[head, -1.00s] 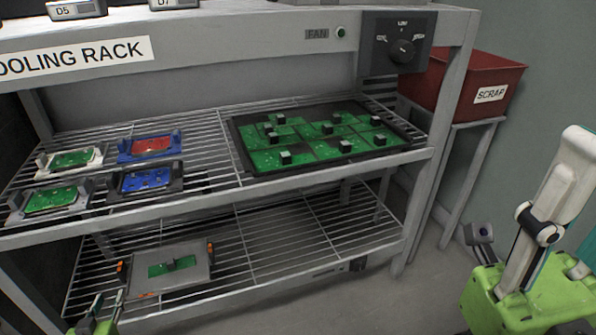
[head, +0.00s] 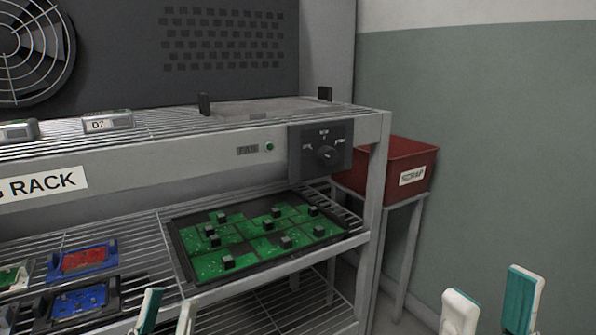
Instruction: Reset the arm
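My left gripper (head: 168,310) shows at the bottom edge, with two fingertips apart and nothing between them. It is in front of the rack's middle shelf, below the black tray. My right gripper (head: 491,300) is at the lower right, its two fingers spread wide and empty, in front of the wall and right of the rack. The rest of both grippers and the arms is cut off by the bottom edge.
The cooling rack (head: 374,180) fills the left and middle. A red scrap bin (head: 385,160) stands right of the rack. The right side is open.

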